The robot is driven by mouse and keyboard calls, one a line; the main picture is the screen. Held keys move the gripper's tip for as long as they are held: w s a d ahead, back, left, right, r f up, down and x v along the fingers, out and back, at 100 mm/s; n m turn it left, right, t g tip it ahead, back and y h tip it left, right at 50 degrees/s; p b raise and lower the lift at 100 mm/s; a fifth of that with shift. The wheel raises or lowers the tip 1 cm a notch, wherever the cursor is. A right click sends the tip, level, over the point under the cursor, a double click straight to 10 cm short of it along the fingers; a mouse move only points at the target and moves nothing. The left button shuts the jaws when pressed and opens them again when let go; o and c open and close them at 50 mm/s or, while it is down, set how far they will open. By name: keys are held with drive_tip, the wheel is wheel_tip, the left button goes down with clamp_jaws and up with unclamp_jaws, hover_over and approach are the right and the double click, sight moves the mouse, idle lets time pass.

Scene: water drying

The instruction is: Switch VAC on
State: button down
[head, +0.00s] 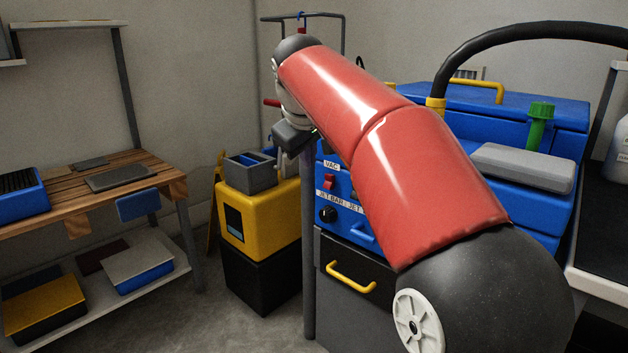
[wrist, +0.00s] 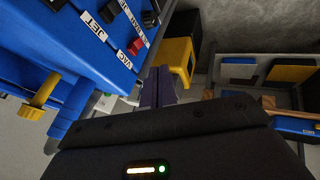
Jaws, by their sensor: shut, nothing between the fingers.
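The VAC switch is a red rocker (head: 329,181) under a white VAC label (head: 332,166) on the front panel of the blue machine (head: 345,187). In the wrist view the red switch (wrist: 136,46) lies beside the VAC label (wrist: 125,60), up and left of my fingers. Which way the rocker is tipped is too small to tell. My gripper (wrist: 164,75) is shut and empty, its fingers apart from the switch in that view. In the head view my gripper (head: 305,155) hangs at the panel's left edge, partly hidden by my arm.
A black knob (head: 328,214) sits below the switch. A yellow handle (head: 351,277) marks the drawer beneath. A yellow box on a black base (head: 257,215) stands left of the machine. A wooden bench (head: 110,196) is further left, with floor between.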

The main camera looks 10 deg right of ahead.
drive_tip(key=w+d+f, duration=0.1)
drive_tip(key=w+f, duration=0.1)
drive_tip(key=f, duration=0.1)
drive_tip(key=w+d+f+b, duration=0.1)
drive_tip(key=w+d+f, duration=0.1)
drive_tip(key=w+f, duration=0.1)
drive_tip(key=w+d+f, duration=0.1)
drive_tip(key=w+f, duration=0.1)
drive_tip(key=f, duration=0.1)
drive_tip(key=shift+w+d+f+b, duration=0.1)
drive_tip(key=shift+w+d+b, duration=0.2)
drive_tip(key=shift+b, duration=0.05)
